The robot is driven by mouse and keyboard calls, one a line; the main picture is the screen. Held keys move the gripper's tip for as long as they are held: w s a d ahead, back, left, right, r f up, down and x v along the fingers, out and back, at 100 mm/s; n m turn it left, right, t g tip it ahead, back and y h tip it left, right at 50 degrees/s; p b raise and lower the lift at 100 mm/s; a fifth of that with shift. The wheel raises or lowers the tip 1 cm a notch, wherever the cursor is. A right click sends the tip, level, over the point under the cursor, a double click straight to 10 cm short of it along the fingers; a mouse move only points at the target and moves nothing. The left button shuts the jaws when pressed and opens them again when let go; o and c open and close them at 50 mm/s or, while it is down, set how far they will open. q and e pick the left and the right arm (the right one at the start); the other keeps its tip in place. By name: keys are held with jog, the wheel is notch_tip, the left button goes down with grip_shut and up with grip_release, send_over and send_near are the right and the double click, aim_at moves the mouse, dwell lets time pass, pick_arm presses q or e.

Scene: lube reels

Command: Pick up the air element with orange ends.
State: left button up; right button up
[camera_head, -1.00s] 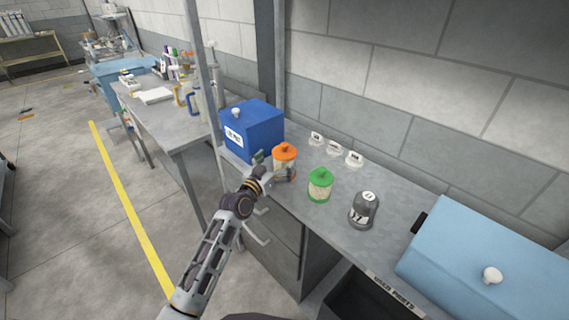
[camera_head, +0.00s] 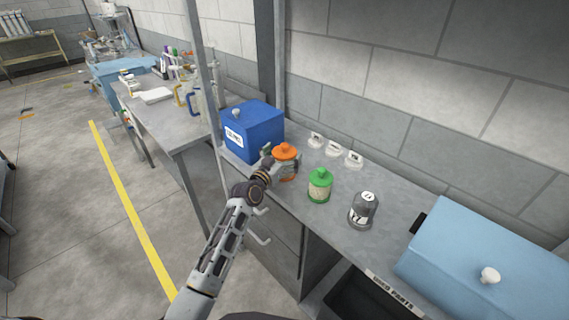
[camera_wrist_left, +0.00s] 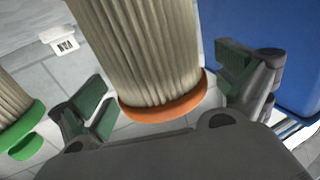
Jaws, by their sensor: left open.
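The air element with orange ends (camera_head: 285,151) stands upright on the grey bench, just in front of the blue box. In the left wrist view its pale pleated body (camera_wrist_left: 145,50) and lower orange end (camera_wrist_left: 165,112) fill the middle. My left gripper (camera_head: 279,168) is at the element, its fingers open on either side of it. The wrist view shows both green-padded fingers (camera_wrist_left: 165,95), with gaps visible between the pads and the element. My right gripper is not in view.
A green-ended element (camera_head: 320,185) stands close on the right, with a grey canister (camera_head: 363,210) beyond it. The blue box (camera_head: 251,131) is close behind left. White label stands (camera_head: 334,149) line the back. A light-blue case (camera_head: 490,262) is far right.

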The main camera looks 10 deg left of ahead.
pick_arm(q)
jog(key=shift+w, duration=0.2)
jog(key=c, duration=1.1)
jog(key=shift+r, duration=0.1)
jog(key=shift+r, duration=4.95)
